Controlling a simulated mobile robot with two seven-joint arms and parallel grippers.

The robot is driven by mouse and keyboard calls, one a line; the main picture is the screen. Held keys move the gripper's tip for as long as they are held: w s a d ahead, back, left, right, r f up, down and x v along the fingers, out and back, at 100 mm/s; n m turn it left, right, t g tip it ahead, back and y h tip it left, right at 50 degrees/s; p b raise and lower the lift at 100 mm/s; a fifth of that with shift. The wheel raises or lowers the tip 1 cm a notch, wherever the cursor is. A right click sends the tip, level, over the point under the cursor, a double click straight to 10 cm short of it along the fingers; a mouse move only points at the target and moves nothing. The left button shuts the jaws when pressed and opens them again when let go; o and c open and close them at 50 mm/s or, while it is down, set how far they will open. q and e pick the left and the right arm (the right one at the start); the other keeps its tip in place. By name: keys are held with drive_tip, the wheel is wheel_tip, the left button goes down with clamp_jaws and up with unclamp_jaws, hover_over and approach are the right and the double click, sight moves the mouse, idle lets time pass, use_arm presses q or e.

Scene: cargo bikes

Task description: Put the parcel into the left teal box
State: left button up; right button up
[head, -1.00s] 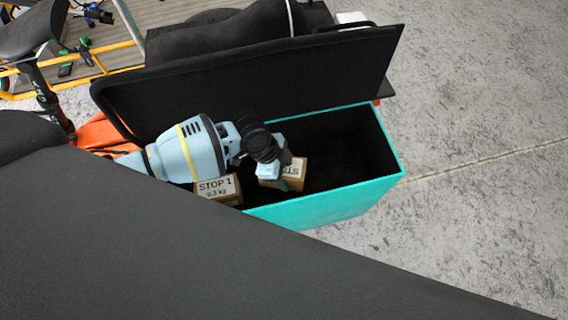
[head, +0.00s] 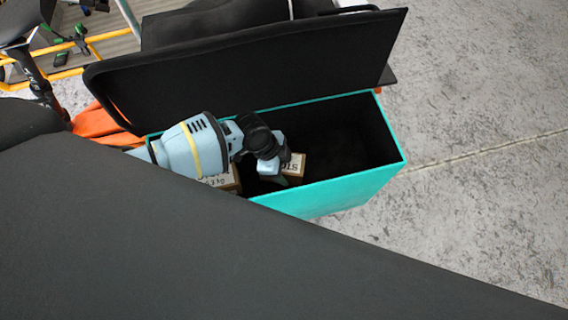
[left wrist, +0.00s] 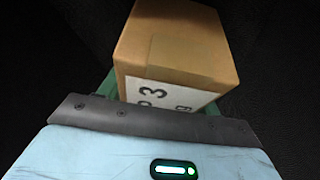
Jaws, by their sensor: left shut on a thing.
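The teal box (head: 335,190) stands open, with a black inside and its black lid (head: 250,70) raised at the back. My left gripper (head: 280,172) reaches down into it and is shut on a brown cardboard parcel (head: 296,165) with a white label. In the left wrist view the parcel (left wrist: 175,50) shows close up, its label partly reading "3", against a dark background; green finger parts show beside it. I cannot tell whether the parcel touches the box floor. My right gripper is not in view.
Another labelled carton (head: 226,180) sits at the left of the box, partly behind my arm. The right part of the box is empty. Orange fabric (head: 100,125) lies left of the box. Grey floor (head: 480,120) is clear at right.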

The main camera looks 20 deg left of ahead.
use_arm(q)
drive_tip(key=shift+w, duration=0.1)
drive_tip(key=o, duration=1.8)
drive_tip(key=shift+f, duration=0.1)
drive_tip(key=shift+o, duration=0.2)
drive_tip(key=shift+r, duration=0.2)
drive_tip(key=p+v, duration=0.3)
drive_tip(key=v, duration=0.9)
drive_tip(key=shift+d, duration=0.1)
